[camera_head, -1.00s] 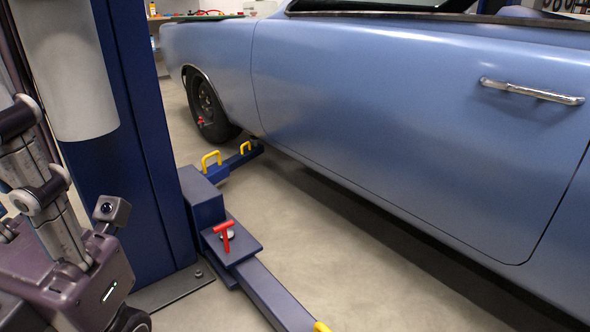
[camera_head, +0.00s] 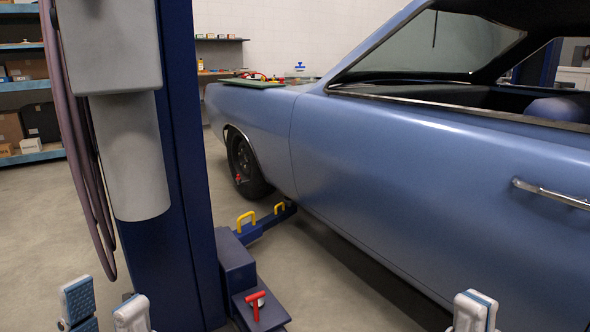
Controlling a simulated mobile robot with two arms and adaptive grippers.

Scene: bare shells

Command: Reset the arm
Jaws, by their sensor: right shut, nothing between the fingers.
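My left gripper (camera_head: 105,308) is at the bottom left edge, in front of the blue lift post. Its two pale fingertips with blue ribbed pads stand apart, with nothing seen between them. My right gripper (camera_head: 475,310) is at the bottom edge right of centre, in front of the car's lower side. Its pale fingertips are together and hold nothing. Both arms are below the picture, so their pose is hidden.
A blue car (camera_head: 400,170) fills the right side. A dark blue lift post (camera_head: 180,170) with a grey cylinder and hanging hoses stands left. The lift arm has a red T-handle (camera_head: 256,303) and yellow handles (camera_head: 246,220). Shelves (camera_head: 28,90) stand behind at left.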

